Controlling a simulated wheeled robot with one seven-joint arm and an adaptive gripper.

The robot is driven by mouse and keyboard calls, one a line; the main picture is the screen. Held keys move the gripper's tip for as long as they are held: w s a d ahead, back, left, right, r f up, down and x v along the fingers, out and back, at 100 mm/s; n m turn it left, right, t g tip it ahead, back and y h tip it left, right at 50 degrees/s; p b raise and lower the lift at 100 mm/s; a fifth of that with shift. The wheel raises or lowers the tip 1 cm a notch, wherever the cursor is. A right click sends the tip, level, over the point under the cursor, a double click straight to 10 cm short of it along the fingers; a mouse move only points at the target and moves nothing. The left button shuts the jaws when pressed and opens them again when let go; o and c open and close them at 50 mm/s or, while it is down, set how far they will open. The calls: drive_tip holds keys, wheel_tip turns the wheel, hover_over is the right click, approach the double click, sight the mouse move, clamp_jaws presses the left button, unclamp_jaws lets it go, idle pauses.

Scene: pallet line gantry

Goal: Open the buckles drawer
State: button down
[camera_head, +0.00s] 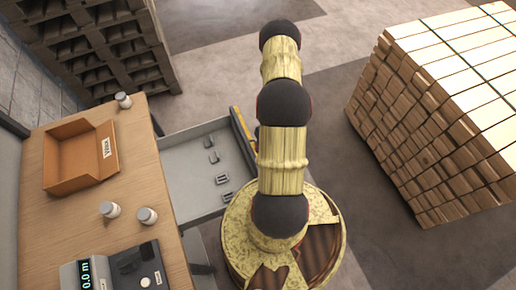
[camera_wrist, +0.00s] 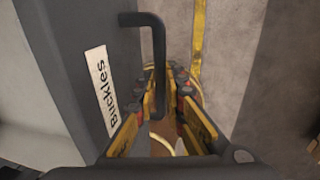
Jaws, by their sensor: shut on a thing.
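The buckles drawer (camera_head: 183,187) is pulled out from the right side of the wooden table in the head view. It has a grey floor with several small metal buckles (camera_head: 222,181) lying in it. In the wrist view its dark front (camera_wrist: 70,60) carries a white "Buckles" label (camera_wrist: 102,88). A dark bent bar handle (camera_wrist: 157,50) stands out from that front. My gripper (camera_wrist: 170,88) is shut on the handle, with its yellow fingers on both sides of the bar. In the head view my arm mostly hides the gripper and the handle.
The wooden table (camera_head: 115,215) bears an open cardboard box (camera_head: 75,178), several small white-lidded jars (camera_head: 146,215) and a device with a green display (camera_head: 92,275). Stacked timber (camera_head: 430,140) stands at the right, and dark pallets (camera_head: 95,45) stand behind. Floor between them is clear.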

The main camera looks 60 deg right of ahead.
drive_tip(key=c, duration=1.8)
unclamp_jaws()
drive_tip(key=shift+c, duration=0.2)
wheel_tip(320, 180, up, 12)
drive_tip(key=s+d, duration=0.1)
drive_tip(key=shift+d, duration=0.4)
drive_tip(key=shift+s+f, duration=0.1)
drive_tip(key=shift+f, duration=0.05)
